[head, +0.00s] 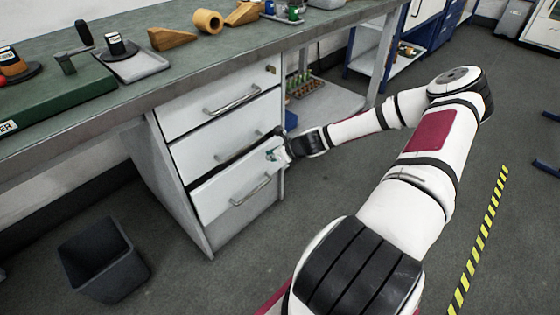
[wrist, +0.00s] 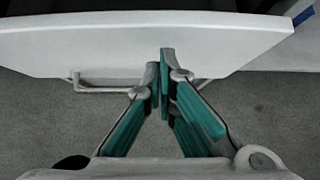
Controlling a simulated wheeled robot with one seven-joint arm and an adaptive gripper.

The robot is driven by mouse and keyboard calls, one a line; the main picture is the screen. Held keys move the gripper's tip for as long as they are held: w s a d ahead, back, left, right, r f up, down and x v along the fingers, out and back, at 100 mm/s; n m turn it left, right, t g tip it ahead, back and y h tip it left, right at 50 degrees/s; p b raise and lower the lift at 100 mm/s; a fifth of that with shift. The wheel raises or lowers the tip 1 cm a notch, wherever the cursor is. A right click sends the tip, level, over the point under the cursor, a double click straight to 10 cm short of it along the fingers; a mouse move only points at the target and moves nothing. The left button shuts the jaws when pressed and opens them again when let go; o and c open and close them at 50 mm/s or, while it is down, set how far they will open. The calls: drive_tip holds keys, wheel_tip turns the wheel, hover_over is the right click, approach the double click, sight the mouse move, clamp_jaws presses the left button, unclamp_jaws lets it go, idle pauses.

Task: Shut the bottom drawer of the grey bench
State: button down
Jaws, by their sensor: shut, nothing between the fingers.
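The grey bench (head: 130,107) has a white drawer unit under its top. The bottom drawer (head: 220,192) stands partly pulled out, with a dark gap along its top edge. Its bar handle (head: 252,190) is on the front. My gripper (head: 274,155) is near the right end of this drawer's upper edge. In the wrist view my gripper (wrist: 164,72) is shut and empty, its teal fingers together in front of the white drawer front (wrist: 90,45). The handle (wrist: 105,89) shows left of the fingertips. I cannot tell whether the fingertips touch the front.
The two drawers above, top (head: 215,102) and middle (head: 220,135), look closed. A dark bin (head: 103,262) stands on the floor at left. A low shelf (head: 335,100) with a crate is right of the unit. Floor in front of the drawers is clear.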

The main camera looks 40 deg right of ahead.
sight(259, 148)
drive_tip(key=shift+w, duration=1)
drive_tip(key=shift+w+a, duration=0.1)
drive_tip(key=shift+w, duration=1.9)
